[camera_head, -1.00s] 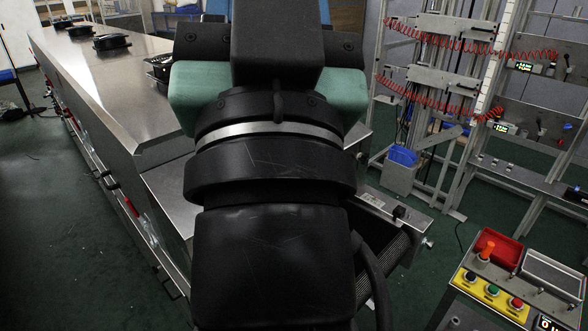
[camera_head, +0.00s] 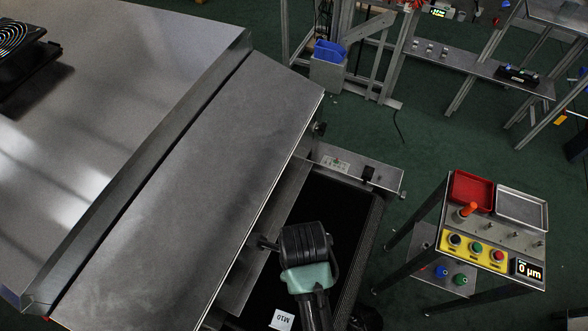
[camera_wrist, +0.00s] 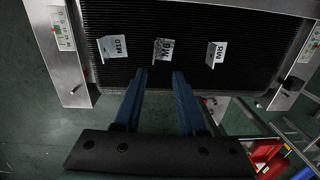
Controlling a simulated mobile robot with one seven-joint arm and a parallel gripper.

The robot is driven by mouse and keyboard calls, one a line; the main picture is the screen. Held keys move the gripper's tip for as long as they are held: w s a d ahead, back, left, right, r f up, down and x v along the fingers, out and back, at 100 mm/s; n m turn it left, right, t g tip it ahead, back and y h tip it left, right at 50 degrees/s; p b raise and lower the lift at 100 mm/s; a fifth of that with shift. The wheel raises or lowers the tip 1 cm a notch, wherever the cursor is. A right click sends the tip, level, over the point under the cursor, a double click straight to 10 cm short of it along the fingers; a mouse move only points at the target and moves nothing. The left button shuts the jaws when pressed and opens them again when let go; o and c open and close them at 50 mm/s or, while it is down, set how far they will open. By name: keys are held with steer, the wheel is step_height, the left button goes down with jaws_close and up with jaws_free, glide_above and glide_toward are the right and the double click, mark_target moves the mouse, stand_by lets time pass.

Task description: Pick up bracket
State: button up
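Three light-grey angled brackets lie apart on the black conveyor belt (camera_wrist: 190,83) in the wrist view. They are a bracket marked M10 (camera_wrist: 113,47) at left, one marked M6 (camera_wrist: 163,50) in the middle and one marked M8 (camera_wrist: 216,54) at right. My gripper (camera_wrist: 160,74) is open and empty. Its two blue fingers point toward the belt, with the M6 bracket just beyond the gap between the tips. In the head view the M10 bracket (camera_head: 282,319) shows at the bottom edge; my arm or the dryer's metal cover hides the other brackets.
The dryer's sloped metal cover (camera_head: 190,190) stands left of the belt, with metal side rails along the belt. A control stand (camera_head: 480,245) with buttons, a red tray (camera_head: 471,190) and a display is at right. Green floor is free between it and the rack behind.

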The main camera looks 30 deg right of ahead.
steer(key=shift+m, duration=0.3)
steer(key=f, duration=0.5)
steer(key=s+f, duration=0.1)
steer(key=f, duration=0.1)
steer(key=shift+f, duration=0.3)
steer(key=shift+a+f, duration=0.1)
steer(key=shift+f, duration=2.8)
jaws_close()
steer(key=shift+p, duration=0.3)
